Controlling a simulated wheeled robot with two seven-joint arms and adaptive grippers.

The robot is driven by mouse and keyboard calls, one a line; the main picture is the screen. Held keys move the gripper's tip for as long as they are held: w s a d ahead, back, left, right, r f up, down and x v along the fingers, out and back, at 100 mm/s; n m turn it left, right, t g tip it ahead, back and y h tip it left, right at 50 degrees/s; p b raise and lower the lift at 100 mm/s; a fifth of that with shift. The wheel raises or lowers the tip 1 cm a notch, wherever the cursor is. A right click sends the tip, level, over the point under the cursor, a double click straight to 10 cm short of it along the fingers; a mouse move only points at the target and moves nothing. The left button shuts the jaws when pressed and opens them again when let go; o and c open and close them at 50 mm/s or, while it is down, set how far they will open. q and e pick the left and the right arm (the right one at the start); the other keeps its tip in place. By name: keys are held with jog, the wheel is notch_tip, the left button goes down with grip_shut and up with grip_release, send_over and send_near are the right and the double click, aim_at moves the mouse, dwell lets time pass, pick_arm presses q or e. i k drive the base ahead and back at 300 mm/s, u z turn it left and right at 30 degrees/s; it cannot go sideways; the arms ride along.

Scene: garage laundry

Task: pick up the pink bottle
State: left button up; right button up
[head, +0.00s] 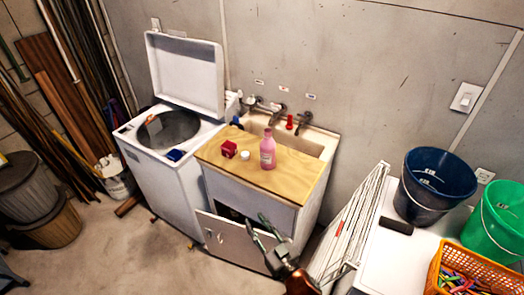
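The pink bottle (267,152) stands upright on the wooden board (240,171) over the front of the sink cabinet. It has a pale label and a narrow neck. My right gripper (263,228) is in front of the cabinet, nearer to me than the bottle and apart from it in the picture. Its two fingers are spread and nothing shows between them. My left gripper does not show.
A red box (229,149) and a small white round item (245,155) stand left of the bottle. The sink basin (298,139) and taps lie behind. A cabinet door (233,243) hangs open below. A white drying rack (346,225) stands at right, beside buckets.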

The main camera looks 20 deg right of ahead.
aim_at(267, 146)
jog(key=z, duration=0.05)
jog(key=i, duration=1.1)
jog(key=z, duration=0.55)
